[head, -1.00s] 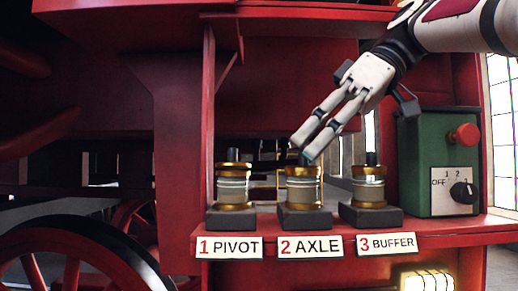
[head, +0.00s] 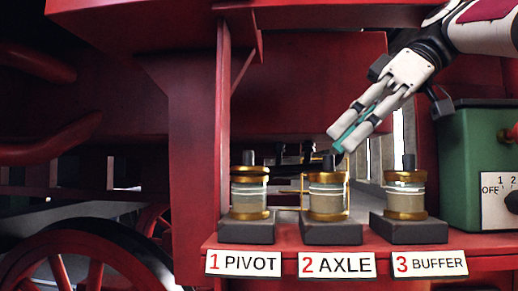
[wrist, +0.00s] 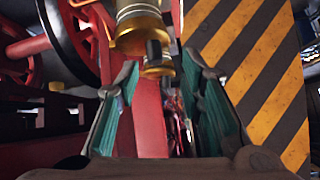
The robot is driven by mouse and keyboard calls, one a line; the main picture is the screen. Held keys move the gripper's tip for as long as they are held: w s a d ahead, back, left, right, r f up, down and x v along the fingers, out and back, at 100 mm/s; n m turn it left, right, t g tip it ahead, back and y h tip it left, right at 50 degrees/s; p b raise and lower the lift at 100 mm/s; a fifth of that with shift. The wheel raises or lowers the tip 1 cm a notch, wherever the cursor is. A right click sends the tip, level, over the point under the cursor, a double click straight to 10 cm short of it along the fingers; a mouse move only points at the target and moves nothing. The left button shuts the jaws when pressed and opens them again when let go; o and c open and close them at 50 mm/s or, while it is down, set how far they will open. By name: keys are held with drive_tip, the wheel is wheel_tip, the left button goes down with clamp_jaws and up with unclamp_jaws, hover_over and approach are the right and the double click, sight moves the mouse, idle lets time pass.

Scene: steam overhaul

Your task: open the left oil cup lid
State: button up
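The left oil cup (head: 249,193), brass and glass with a dark knob on top, stands on a dark block above the "1 PIVOT" label. Its lid (head: 249,170) looks shut. My gripper (head: 341,143) hangs over the middle oil cup (head: 328,195), up and to the right of the left cup. Its fingers, with teal inner pads, are apart with nothing between them. The wrist view shows the open gripper (wrist: 160,100) too, with brass cups at the top of the picture; which cups these are I cannot tell.
The right oil cup (head: 405,195) stands above the "3 BUFFER" label. A green control box (head: 475,165) with a red button is at the right. A red upright post (head: 223,120) rises just left of the left cup. A yellow-black striped surface (wrist: 255,75) shows in the wrist view.

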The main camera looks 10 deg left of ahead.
sight(250, 164)
drive_tip(key=a, duration=0.8)
drive_tip(key=a+p, duration=0.1)
drive_tip(key=a, duration=0.4)
drive_tip(key=shift+f, duration=0.35)
drive_tip(key=shift+x, duration=0.85)
drive_tip(key=shift+w, duration=0.1)
drive_tip(key=shift+d, duration=0.1)
clamp_jaws()
